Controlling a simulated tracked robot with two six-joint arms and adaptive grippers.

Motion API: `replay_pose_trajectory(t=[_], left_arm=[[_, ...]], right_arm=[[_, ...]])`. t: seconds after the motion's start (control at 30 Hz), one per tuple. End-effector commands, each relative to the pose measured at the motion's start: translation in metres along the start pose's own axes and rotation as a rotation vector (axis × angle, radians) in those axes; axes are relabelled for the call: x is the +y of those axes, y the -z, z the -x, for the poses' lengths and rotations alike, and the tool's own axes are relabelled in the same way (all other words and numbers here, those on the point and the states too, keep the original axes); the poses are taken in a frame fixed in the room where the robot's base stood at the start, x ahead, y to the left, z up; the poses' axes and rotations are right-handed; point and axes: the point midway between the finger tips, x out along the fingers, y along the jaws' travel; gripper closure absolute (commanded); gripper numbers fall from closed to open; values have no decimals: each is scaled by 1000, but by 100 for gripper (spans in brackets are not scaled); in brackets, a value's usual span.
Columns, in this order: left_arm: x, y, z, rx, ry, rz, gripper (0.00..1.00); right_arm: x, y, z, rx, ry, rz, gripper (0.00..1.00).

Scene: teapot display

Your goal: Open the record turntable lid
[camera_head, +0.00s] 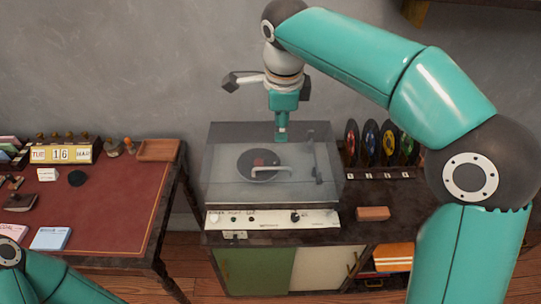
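The record turntable (262,219) stands on a cabinet in the middle, with knobs and sockets along its pale front panel. Its clear lid (225,180) is down over the platter. Under the lid lie a dark record (250,172) with a red centre and a tonearm (313,158). My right gripper (282,136) points down over the rear part of the lid, apart from the handle. Its fingers are seen narrow, so their opening and any contact with the lid are unclear. My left gripper is outside the view.
Several coloured discs (369,143) stand in a rack right of the turntable. A reddish-brown block (373,213) lies in front of them. At left, a red-topped desk (115,205) holds a calendar (62,153) and small items. A grey wall is behind.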

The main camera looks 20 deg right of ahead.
Motion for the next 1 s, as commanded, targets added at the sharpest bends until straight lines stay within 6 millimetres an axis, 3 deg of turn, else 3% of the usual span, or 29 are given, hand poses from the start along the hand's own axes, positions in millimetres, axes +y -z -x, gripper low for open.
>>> replay_pose_trajectory(t=[0.17,0.7,1.0], left_arm=[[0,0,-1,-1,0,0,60],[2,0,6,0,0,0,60],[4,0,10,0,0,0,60]], right_arm=[[0,-9,-14,2,-3,6,65],[0,-16,-124,0,-7,24,65],[0,-17,-161,-3,-2,24,65]])
